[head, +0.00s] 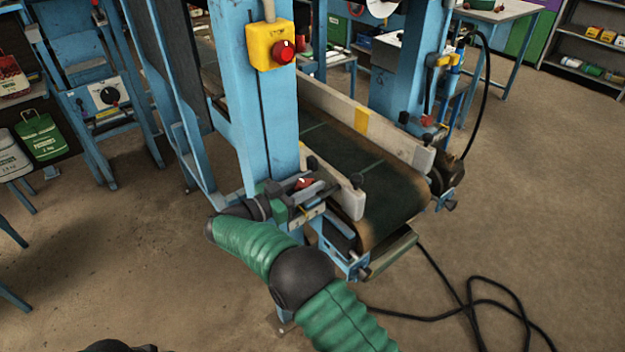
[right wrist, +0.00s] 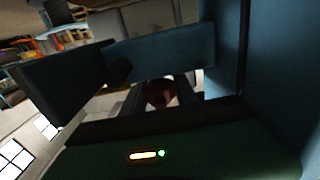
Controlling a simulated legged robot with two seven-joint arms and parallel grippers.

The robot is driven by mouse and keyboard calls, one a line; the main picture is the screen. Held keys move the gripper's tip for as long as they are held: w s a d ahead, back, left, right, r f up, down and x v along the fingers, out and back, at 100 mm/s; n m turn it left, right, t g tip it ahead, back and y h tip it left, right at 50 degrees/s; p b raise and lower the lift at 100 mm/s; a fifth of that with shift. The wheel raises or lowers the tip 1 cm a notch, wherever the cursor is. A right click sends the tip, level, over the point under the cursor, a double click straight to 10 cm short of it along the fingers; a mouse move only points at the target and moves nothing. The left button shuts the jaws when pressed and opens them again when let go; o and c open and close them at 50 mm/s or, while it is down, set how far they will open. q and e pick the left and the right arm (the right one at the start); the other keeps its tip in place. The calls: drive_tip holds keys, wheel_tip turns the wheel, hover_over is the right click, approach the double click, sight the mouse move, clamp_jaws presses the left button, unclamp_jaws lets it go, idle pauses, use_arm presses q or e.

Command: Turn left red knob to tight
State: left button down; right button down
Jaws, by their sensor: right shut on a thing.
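The left red knob (head: 304,182) sits at the near left side of the conveyor, low by the blue post. My right gripper (head: 308,190) is at this knob, its fingers shut on it. Only a small red part shows between the fingers. In the right wrist view the knob is a dark red shape (right wrist: 158,93) between the fingers, dim and partly hidden. How tight the knob is cannot be told. Another red knob (head: 427,121) is on the far side of the conveyor. My left gripper does not show.
The conveyor belt (head: 345,165) runs between pale side rails (head: 352,197). A blue post (head: 262,110) rises just behind my right gripper and carries a yellow box with a red button (head: 284,52). Black cable (head: 470,308) lies on the floor at right.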

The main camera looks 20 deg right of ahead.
drive_tip(key=shift+a, duration=0.15)
drive_tip(key=c, duration=1.4)
unclamp_jaws()
drive_tip(key=o, duration=0.4)
drive_tip(key=shift+w+a, duration=0.1)
drive_tip(key=shift+a, duration=0.05)
drive_tip(key=v, duration=0.7)
drive_tip(key=shift+a+p, duration=0.25)
drive_tip(key=shift+p, duration=0.1)
drive_tip(key=shift+d, duration=0.1)
